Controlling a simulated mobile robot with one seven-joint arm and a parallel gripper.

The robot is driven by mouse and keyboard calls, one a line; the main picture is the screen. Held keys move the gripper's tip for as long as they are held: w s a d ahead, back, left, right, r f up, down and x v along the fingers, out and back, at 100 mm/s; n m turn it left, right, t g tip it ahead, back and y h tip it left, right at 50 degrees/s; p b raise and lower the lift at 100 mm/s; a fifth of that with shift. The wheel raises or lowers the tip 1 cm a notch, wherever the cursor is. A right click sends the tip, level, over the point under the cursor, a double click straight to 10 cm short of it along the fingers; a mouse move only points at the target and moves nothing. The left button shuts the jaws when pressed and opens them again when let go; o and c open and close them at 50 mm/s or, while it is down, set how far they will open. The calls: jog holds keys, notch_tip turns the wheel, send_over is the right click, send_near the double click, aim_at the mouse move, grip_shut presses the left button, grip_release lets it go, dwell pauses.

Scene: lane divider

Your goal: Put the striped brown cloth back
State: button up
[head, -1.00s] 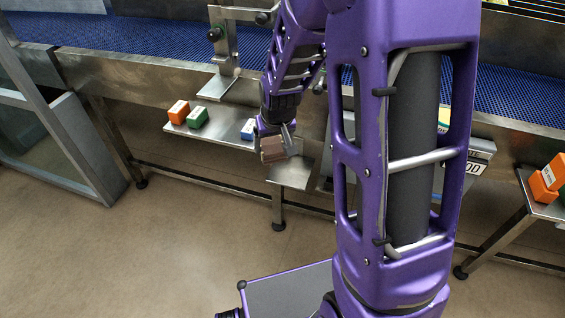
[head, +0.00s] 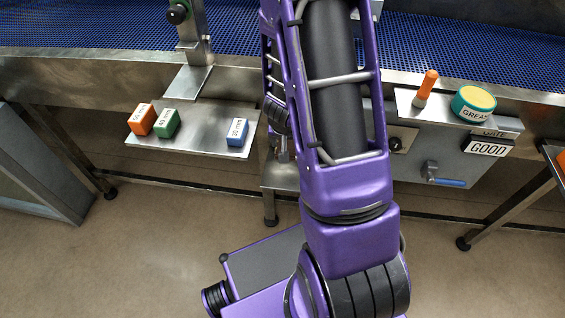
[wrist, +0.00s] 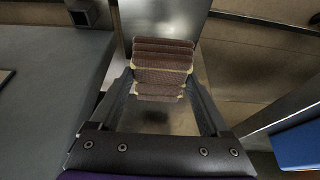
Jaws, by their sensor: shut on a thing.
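The striped brown cloth (wrist: 162,62) is a folded brown bundle with pale edges, seen in the wrist view. My gripper (wrist: 162,84) has a finger on each side of it and is shut on it. A bare grey metal surface (wrist: 165,16) lies beyond and below the cloth; I cannot tell whether the cloth touches it. In the head view my arm hides the cloth and most of my gripper, near the small low steel shelf (head: 278,182).
A steel shelf (head: 190,142) at left holds an orange block (head: 142,119), a green block (head: 167,123) and a blue block (head: 237,133). At right, an upper ledge (head: 447,108) holds an orange marker-like item (head: 426,88) and a grease tin (head: 474,103), above a GOOD sign (head: 488,147).

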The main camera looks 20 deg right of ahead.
aim_at(288, 168)
jog(key=shift+s+f, duration=0.1)
notch_tip(288, 168, down, 10)
jog(key=b, duration=0.4)
jog(key=shift+r, duration=0.25)
jog(key=shift+f, duration=0.1)
jog(key=shift+f, duration=0.2)
jog(key=o, duration=1.3)
jog(key=shift+r, duration=0.1)
jog(key=p+v, duration=0.7)
jog(key=v, duration=1)
jog(key=shift+d+r, duration=0.1)
jog(key=shift+r, duration=0.2)
